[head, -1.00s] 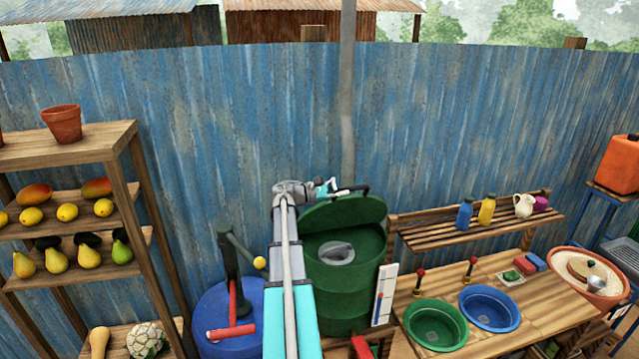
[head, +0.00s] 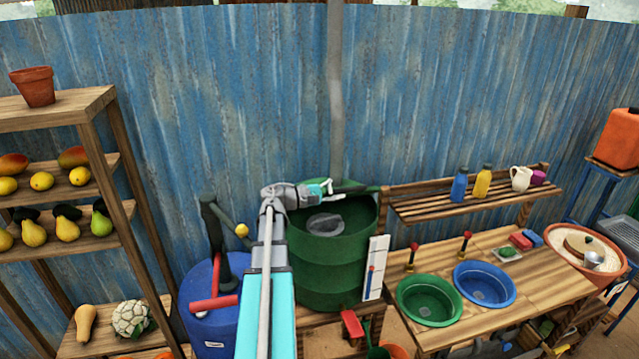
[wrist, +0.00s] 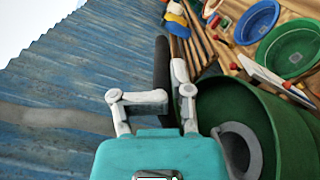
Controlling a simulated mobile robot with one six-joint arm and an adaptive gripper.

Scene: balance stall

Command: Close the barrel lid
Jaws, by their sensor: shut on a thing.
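The green barrel (head: 335,265) stands in the middle of the head view with its mouth uncovered. A grey round piece (head: 325,223) shows inside its mouth. The green lid (head: 341,183) shows as a narrow strip above the rear rim, partly hidden by my gripper (head: 328,188). My gripper is at the rear rim. A dark bar (head: 358,189) runs right from it along the lid. In the wrist view the dark bar (wrist: 162,65) lies between my gripper's fingers (wrist: 158,95), and the barrel (wrist: 288,130) opens at the right.
A blue drum (head: 215,310) with a pump stands left of the barrel. A white gauge board (head: 376,268) is at the barrel's right side. A bench with a green basin (head: 430,300) and a blue basin (head: 484,284) is farther right. A corrugated wall (head: 200,110) stands close behind.

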